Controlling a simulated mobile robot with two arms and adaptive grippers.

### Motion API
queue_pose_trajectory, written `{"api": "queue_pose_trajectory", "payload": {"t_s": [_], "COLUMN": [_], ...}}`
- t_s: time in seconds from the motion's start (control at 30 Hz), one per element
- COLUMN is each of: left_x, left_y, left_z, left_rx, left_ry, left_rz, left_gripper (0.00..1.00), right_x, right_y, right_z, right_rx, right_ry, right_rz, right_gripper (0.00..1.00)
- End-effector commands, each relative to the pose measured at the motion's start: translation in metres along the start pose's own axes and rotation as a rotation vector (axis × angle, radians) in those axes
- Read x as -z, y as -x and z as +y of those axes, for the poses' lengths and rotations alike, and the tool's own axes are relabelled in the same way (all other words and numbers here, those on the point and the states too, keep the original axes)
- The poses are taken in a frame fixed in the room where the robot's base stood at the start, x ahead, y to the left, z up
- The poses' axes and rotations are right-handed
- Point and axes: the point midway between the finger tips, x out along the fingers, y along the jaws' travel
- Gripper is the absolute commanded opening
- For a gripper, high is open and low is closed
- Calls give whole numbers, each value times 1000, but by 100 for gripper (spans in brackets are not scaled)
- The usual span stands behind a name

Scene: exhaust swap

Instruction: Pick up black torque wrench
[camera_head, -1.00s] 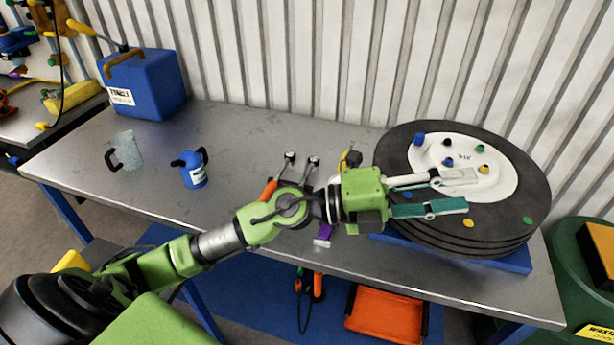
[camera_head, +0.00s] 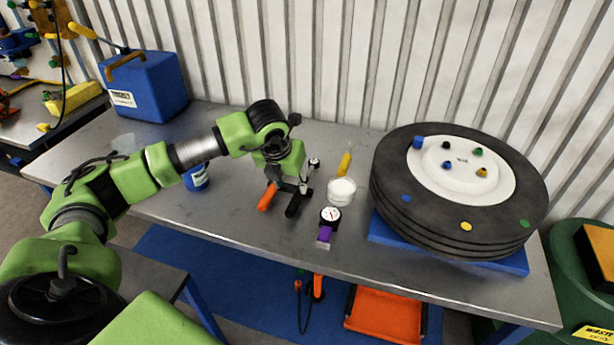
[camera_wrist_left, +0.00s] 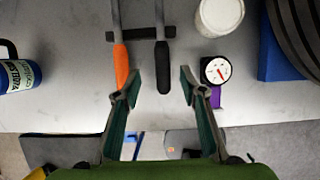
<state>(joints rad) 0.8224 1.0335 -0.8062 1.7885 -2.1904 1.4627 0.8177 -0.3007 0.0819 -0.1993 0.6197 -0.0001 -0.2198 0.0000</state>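The black torque wrench (camera_head: 295,205) lies on the grey workbench, with its dark handle towards the front edge. In the left wrist view its black handle (camera_wrist_left: 163,68) points down between the fingers. My left gripper (camera_head: 292,186) points down over the two wrenches and hides part of their shafts. Its two green-lined fingers show wide apart and empty in the left wrist view (camera_wrist_left: 160,88), one each side of the black handle's line. An orange-handled wrench (camera_head: 267,196) lies parallel, just left of the black one; its handle is close to the left finger. My right gripper is not in view.
A gauge with a purple part (camera_head: 329,218), a white round container (camera_head: 341,190) and a yellow-handled tool (camera_head: 345,163) are to the right.

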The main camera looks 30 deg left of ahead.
Motion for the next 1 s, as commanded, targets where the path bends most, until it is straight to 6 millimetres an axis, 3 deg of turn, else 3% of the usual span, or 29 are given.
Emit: {"api": "queue_pose_trajectory", "payload": {"t_s": [0.2, 0.47, 0.73, 1.0], "left_x": [0, -4, -10, -9], "left_y": [-32, -47, -81, -91], "left_z": [-1, -3, -4, -4], "left_rx": [2, 3, 3, 4], "left_ry": [-1, -2, -1, -3], "left_rz": [2, 3, 2, 0], "left_gripper": [38, 38, 38, 38], "right_x": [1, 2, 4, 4], "right_y": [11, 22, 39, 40], "right_z": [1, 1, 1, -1], "right_rx": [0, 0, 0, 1], "right_ry": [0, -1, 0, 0], "right_rz": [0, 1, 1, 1], "right_gripper": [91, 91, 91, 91]}}
